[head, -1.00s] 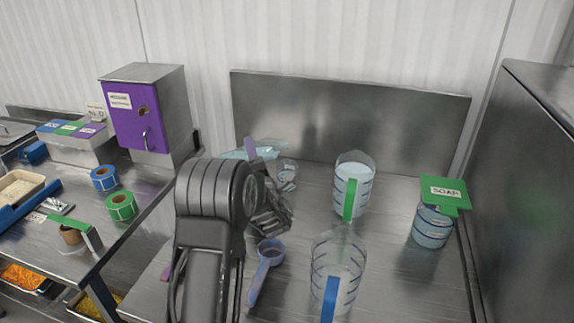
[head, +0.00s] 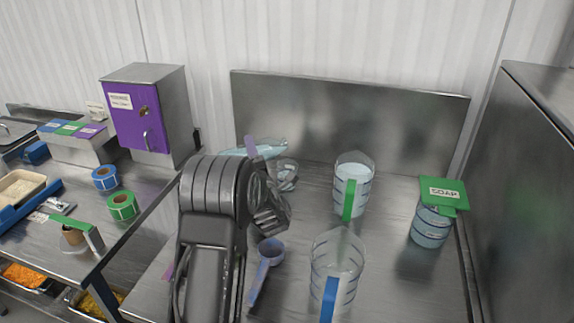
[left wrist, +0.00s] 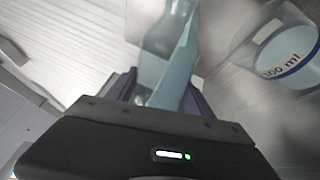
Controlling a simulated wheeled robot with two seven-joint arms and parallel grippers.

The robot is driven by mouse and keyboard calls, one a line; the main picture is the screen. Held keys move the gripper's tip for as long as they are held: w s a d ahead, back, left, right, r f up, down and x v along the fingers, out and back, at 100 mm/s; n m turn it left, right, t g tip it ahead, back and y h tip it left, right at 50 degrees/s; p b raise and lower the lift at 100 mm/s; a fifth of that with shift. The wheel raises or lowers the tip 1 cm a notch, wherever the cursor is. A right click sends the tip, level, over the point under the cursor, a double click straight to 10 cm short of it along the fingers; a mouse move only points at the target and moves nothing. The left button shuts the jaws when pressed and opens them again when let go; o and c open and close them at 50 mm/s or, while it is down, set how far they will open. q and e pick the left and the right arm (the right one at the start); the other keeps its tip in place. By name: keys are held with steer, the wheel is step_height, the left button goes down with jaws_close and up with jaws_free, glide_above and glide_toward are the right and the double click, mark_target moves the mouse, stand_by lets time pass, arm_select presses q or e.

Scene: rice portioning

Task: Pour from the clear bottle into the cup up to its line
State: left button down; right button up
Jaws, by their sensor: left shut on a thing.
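My left gripper (left wrist: 160,88) is shut on the clear bottle (left wrist: 176,50), which holds pale blue liquid. In the head view the bottle (head: 268,149) lies tipped far over, its neck toward the right, partly hidden behind my left arm. The small clear cup (head: 287,177) stands on the steel table just below the neck end. In the left wrist view the cup (left wrist: 283,50) has a blue line marked 100 ml and shows beside the bottle. I cannot tell the level in the cup or whether liquid is flowing. My right gripper is out of view.
A measuring jug with a green strip (head: 353,185) and an emptier one with a blue strip (head: 337,270) stand to the right. A purple scoop (head: 267,262) lies in front. A soap container (head: 432,225) is farther right. A steel backsplash (head: 350,115) rises behind.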

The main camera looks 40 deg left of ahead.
arm_select(q)
steer(key=shift+r+m+p, duration=0.25)
steer(key=shift+m+p, duration=0.05)
steer(key=shift+f+b, duration=0.25)
steer(key=shift+b, duration=0.05)
step_height(320, 180, down, 2)
steer(key=n+b, duration=0.1)
steer(key=b, duration=0.2)
steer(key=n, duration=0.1)
steer(key=n+b, duration=0.1)
steer(key=shift+w+d+n+g+b, duration=0.25)
steer(key=shift+w+n+g+b, duration=0.05)
steer(key=shift+n+b, duration=0.1)
steer(key=shift+w+r+p, duration=0.1)
steer(key=shift+r+p, duration=0.25)
steer(key=shift+p, duration=0.2)
steer(key=shift+n, duration=0.3)
